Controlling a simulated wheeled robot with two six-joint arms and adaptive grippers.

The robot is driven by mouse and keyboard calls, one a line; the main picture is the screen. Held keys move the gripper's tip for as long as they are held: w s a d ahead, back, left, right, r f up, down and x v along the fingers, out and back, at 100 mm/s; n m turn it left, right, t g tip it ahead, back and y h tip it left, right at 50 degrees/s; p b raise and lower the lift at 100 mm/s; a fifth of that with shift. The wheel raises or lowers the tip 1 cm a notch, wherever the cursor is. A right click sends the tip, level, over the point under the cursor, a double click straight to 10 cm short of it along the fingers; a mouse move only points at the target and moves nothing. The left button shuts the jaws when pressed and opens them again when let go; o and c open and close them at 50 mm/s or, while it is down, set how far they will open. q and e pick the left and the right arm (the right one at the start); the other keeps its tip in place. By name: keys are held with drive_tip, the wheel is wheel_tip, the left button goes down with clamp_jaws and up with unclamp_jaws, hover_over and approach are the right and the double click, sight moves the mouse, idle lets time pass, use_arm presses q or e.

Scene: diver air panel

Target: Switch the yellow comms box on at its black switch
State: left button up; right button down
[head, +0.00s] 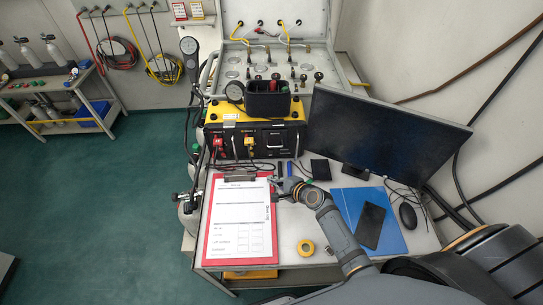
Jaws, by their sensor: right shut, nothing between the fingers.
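The yellow comms box (224,109) stands at the back of the white table, with its black front panel facing me. Red and yellow connectors sit on the left and middle of the panel. The black switch is too small to make out against the dark panel. My right gripper (275,184) is shut and empty, in front of the box and below its panel in the picture, over the top right edge of the clipboard. It appears apart from the box. My left gripper is not in view.
A red clipboard (208,246) with a white form lies at the table's left. A monitor (382,132) stands right of the box. A black bin (268,102) sits on the box.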

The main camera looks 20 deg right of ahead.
sight(273, 172)
drive_tip(key=w+b, duration=0.1)
drive_tip(key=w+d+f+b, duration=0.1)
drive_tip(key=w, duration=0.1)
drive_tip(key=w+b, duration=0.1)
drive_tip(key=w, duration=0.1)
drive_tip(key=shift+w+d+f, duration=0.2)
drive_tip(key=shift+w, duration=0.05)
drive_tip(key=shift+w+d+b, duration=0.2)
drive_tip(key=shift+w+b, duration=0.05)
drive_tip(key=shift+w, duration=0.25)
drive_tip(key=shift+w+d+b, duration=0.15)
drive_tip(key=shift+w+b, duration=0.05)
drive_tip(key=shift+w, duration=0.3)
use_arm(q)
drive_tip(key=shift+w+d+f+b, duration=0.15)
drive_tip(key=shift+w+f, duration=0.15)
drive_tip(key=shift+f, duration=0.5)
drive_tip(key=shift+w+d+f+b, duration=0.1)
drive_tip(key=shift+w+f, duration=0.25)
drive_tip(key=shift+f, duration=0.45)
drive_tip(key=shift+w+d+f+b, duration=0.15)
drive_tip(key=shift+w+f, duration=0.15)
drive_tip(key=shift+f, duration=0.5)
use_arm(e)
drive_tip(key=shift+w+d, duration=0.15)
drive_tip(key=shift+w, duration=0.6)
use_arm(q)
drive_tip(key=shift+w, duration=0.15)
use_arm(e)
drive_tip(key=shift+r, duration=0.1)
